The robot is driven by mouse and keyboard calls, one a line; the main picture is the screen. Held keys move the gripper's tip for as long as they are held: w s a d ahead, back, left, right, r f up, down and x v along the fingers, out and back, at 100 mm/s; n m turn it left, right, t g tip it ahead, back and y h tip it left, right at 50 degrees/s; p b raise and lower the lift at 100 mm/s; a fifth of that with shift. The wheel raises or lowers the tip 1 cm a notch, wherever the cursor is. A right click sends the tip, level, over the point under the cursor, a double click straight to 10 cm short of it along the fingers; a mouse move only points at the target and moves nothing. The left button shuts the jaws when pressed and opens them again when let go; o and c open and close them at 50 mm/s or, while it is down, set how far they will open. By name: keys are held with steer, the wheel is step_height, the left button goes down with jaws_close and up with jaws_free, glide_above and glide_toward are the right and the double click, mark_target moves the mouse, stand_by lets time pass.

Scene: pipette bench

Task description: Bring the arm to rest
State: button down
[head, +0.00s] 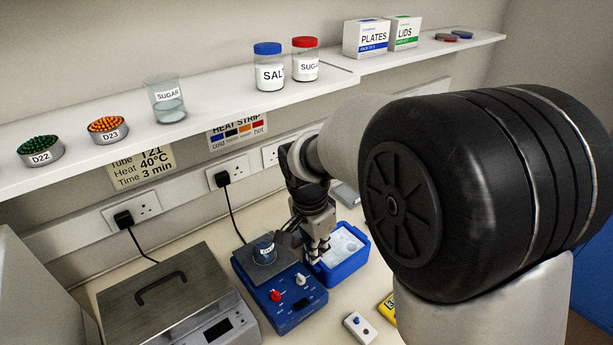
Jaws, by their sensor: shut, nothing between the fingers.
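My gripper (319,249) points down over the bench, between the blue hotplate and the blue ice tub. It is shut and holds nothing that I can see. My arm fills the right of the head view and hides much of the bench there. The blue hotplate (285,312) has a red knob and a white knob. A small beaker (264,250) with a label stands on its plate, just left of my gripper. The blue tub (345,272) with white contents is just right of my gripper and partly behind it.
A steel-lidded bath (170,308) stands at left. A shelf (225,122) above holds jars, a sugar beaker (167,99), tip pots and boxes. A small white device (360,328) and a yellow one (387,306) lie in front. Black cords hang from the sockets.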

steer(key=s+d+r+n+t+b, duration=0.2)
steer(key=s+d+r+n, duration=0.1)
steer(key=s, duration=0.8)
steer(key=s+d+r+n+t+y+b, duration=0.1)
steer(key=s+d+r+n, duration=0.3)
steer(key=s+n, duration=0.4)
steer(key=s+d+b, duration=0.1)
steer(key=s, duration=0.2)
steer(key=shift+s+d+t, duration=0.4)
steer(key=c, duration=2.4)
jaws_free()
steer(key=shift+r, duration=0.1)
